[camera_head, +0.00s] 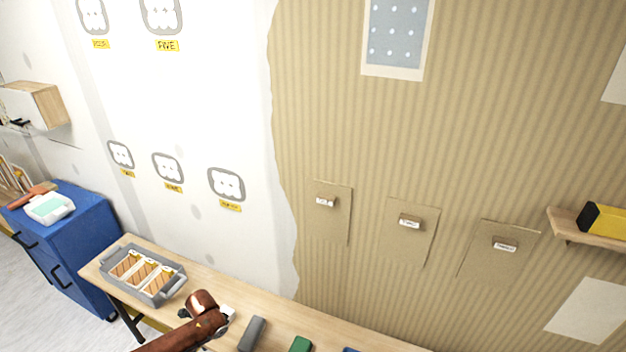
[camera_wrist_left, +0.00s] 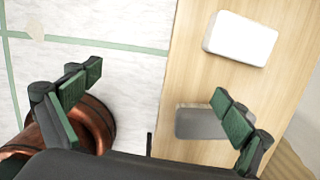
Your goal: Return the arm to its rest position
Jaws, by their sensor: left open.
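My left arm (camera_head: 200,322), copper-coloured, reaches in from the bottom of the head view over the front of the wooden table (camera_head: 215,285). My left gripper (camera_wrist_left: 157,84) shows in the left wrist view with its green-padded fingers wide apart and nothing between them. It is above the table's edge, with a white block (camera_wrist_left: 240,38) and a grey block (camera_wrist_left: 190,122) lying on the wood below. A finger partly covers the grey block. My right arm and gripper are not in view.
A grey tray (camera_head: 180,274) with several wooden-looking pieces stands at the table's left end. Grey (camera_head: 252,334) and green (camera_head: 301,344) blocks lie right of my arm. A blue cabinet (camera_head: 75,235) stands left. Behind is a half-papered wall with several small labelled holders (camera_head: 410,220).

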